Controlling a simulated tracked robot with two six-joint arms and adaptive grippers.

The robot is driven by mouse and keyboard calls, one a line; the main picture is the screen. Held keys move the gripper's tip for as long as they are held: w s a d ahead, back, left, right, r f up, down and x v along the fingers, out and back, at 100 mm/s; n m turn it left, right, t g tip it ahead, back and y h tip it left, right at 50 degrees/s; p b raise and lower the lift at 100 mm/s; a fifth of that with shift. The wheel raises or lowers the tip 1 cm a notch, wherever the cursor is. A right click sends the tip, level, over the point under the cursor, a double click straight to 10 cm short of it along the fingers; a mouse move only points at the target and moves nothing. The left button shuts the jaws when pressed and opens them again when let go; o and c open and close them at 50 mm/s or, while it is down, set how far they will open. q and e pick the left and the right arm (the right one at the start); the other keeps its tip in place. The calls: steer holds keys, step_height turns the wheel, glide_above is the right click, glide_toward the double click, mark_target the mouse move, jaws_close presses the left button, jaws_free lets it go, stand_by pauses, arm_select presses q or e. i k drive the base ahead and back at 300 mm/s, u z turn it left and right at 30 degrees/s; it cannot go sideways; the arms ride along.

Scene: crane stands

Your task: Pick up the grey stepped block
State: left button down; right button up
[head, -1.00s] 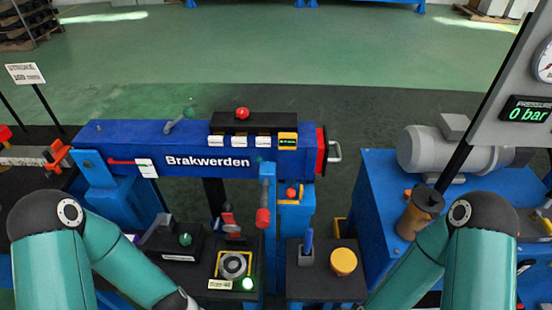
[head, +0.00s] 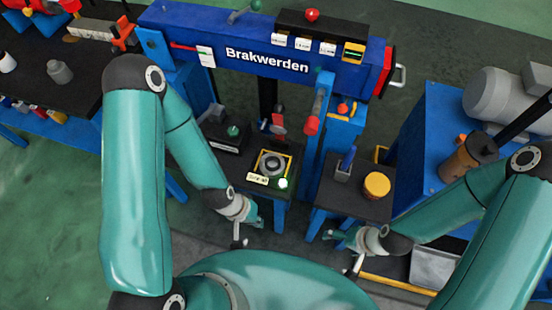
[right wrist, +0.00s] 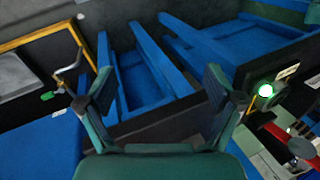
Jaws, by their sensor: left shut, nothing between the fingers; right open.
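A small grey piece with a narrower top (head: 59,72) stands on the dark table at the left in the head view; it looks like the grey stepped block, though its steps are too small to make out. My left gripper (head: 256,213) is shut and empty, low in front of the press stand, well to the right of that piece. My right gripper (head: 332,235) is open and empty, low in front of the small right stand. In the right wrist view its two fingers (right wrist: 160,88) are spread with nothing between them.
The blue Brakwerden beam (head: 260,40) spans the back. A yellow-topped cup (head: 377,184) is on the right stand. Green floor is free at lower left.

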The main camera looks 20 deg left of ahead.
mark_target(59, 71)
steer(key=z, duration=1)
steer(key=i, duration=0.15)
steer(key=u, duration=2.8)
steer(key=k, duration=0.9)
steer(key=u, duration=0.2)
steer(key=i, duration=0.9)
steer(key=z, duration=0.1)
